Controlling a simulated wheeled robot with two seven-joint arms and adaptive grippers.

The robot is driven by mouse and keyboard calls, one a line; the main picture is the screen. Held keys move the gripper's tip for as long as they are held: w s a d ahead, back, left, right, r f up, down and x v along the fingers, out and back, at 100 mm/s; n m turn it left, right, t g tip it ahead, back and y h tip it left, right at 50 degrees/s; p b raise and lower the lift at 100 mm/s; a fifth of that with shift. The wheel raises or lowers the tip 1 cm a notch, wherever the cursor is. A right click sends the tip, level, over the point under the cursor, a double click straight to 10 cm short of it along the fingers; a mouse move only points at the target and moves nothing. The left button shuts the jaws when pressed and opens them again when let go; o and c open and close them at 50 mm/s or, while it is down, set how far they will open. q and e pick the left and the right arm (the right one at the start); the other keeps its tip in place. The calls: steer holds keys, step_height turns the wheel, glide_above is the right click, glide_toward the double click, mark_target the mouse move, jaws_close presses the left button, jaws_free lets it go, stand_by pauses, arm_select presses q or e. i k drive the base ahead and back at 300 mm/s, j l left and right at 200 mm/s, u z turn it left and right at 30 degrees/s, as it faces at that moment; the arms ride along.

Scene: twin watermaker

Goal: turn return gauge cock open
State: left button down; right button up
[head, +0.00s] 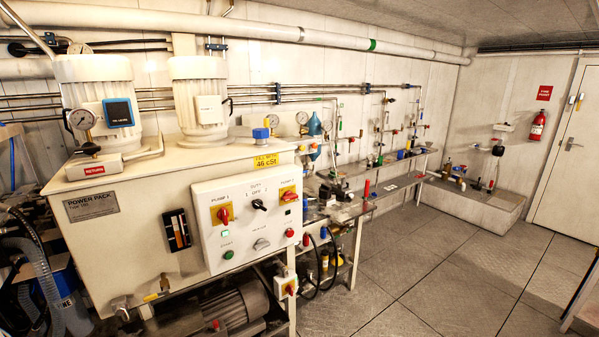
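The return gauge (82,119) is a round white dial at the left, in front of the left motor on the power pack. A short stem (90,143) runs down from it to a white block with a red RETURN label (91,170). The cock seems to be on this stem, but it is too small for me to tell its handle or its position. Neither of my grippers is in view.
The power pack tank (130,245) fills the left, with two white motors on top. A control box (245,225) with red switches sticks out at its front. Grey hoses (45,270) hang at the lower left. The floor (430,270) to the right is clear.

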mark_target(89, 148)
steer(key=u, duration=1.35)
